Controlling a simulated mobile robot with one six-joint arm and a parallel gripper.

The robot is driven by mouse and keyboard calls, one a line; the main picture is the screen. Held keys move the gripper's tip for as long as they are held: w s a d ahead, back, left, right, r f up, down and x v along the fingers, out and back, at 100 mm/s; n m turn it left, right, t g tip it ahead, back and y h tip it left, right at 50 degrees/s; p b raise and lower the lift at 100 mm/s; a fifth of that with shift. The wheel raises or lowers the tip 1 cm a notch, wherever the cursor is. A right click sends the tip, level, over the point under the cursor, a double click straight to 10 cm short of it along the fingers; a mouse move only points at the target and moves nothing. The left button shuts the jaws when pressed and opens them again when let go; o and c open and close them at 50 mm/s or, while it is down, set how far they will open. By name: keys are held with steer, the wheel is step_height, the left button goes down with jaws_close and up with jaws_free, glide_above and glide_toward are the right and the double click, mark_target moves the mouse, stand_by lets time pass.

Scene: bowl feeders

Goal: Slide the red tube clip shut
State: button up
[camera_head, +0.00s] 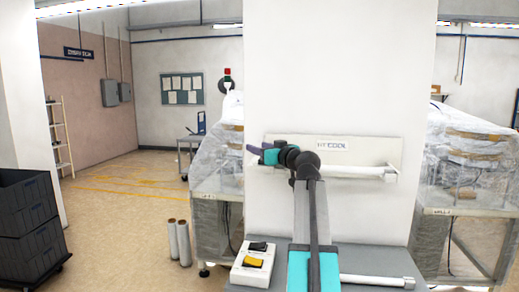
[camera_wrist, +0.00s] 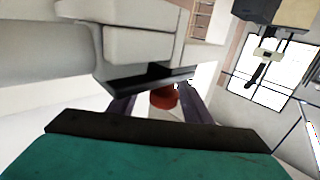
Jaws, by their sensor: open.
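The red tube clip (camera_wrist: 163,97) shows in the wrist view as a small rounded red piece. It is between my gripper's two purple fingers, partly hidden below a dark edge. I cannot tell whether the fingers touch it or whether the clip is shut. My gripper (camera_wrist: 157,106) is open, with a finger on each side of the clip. In the head view my gripper (camera_head: 252,153) is at the left end of the white wall panel (camera_head: 385,152), pointing left. The clip cannot be made out in the head view.
A white tube (camera_head: 350,172) runs along the panel's lower edge. Below is a grey bench (camera_head: 355,262) with a switch box (camera_head: 252,264) and another tube. Plastic-wrapped machines stand on both sides of the pillar (camera_head: 340,70). Black crates (camera_head: 25,225) are at left; the left floor is open.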

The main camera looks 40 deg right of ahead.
steer(key=shift+s+a, duration=0.2)
steer(key=shift+s, duration=0.7)
steer(key=s+a+b, duration=0.1)
steer(key=s+b, duration=0.2)
steer(key=s, duration=0.9)
steer(key=shift+a, duration=0.4)
